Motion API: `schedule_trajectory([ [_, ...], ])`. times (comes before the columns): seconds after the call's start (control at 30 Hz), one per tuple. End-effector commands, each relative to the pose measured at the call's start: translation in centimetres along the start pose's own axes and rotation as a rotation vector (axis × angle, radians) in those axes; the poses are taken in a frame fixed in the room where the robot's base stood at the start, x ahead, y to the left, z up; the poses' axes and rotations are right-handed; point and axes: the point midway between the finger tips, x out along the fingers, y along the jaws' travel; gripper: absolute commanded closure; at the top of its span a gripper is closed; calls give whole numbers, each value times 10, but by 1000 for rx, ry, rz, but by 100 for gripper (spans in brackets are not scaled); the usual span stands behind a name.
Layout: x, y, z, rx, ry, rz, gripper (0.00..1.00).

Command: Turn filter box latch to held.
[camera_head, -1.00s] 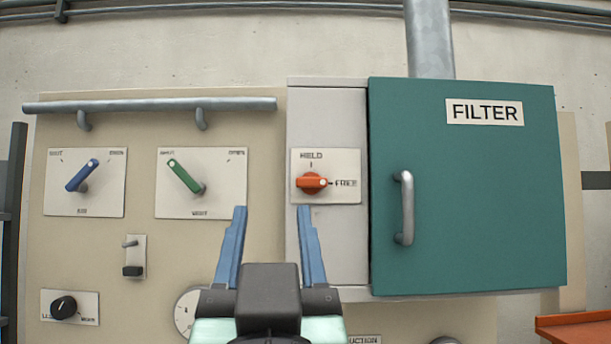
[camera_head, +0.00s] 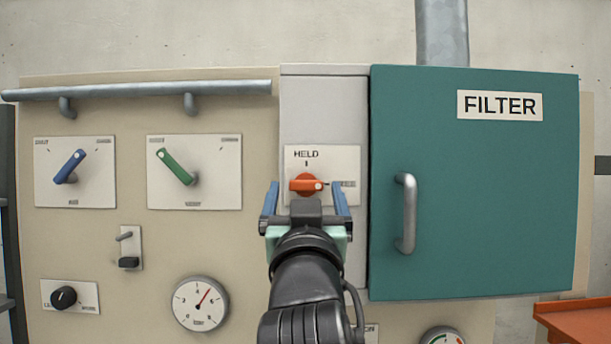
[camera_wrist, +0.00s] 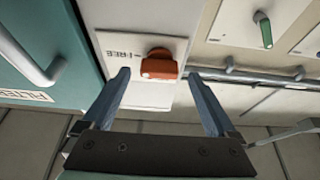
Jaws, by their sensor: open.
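The filter box latch is an orange-red knob (camera_head: 306,184) on a white plate (camera_head: 339,160) marked HELD above and FREE at right. Its white dot sits on the right, toward the FREE mark. My gripper (camera_head: 306,190) is open, with one blue finger on each side of the knob in the head view. In the wrist view the knob (camera_wrist: 159,66) lies ahead of and between the fingertips, with gaps on both sides. My gripper appears not to be touching it. The word HELD is not readable in the wrist view.
The teal FILTER door (camera_head: 472,200) with its vertical grey handle (camera_head: 405,213) is shut, right of the latch. A blue lever (camera_head: 70,166) and a green lever (camera_head: 176,167) are at left, under a grey pipe rail (camera_head: 140,90). A gauge (camera_head: 200,303) sits below.

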Motion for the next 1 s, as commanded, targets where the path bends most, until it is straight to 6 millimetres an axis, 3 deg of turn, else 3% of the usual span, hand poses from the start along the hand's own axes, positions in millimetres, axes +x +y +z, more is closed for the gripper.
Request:
schedule_trajectory([
  [0.4,8,0,0,-1,1,0,7],
  [0.87,8,0,1,-1,-1,0,88],
  [0.9,8,0,1,-1,-1,0,93],
  [1.0,8,0,1,-3,-1,-1,93],
])
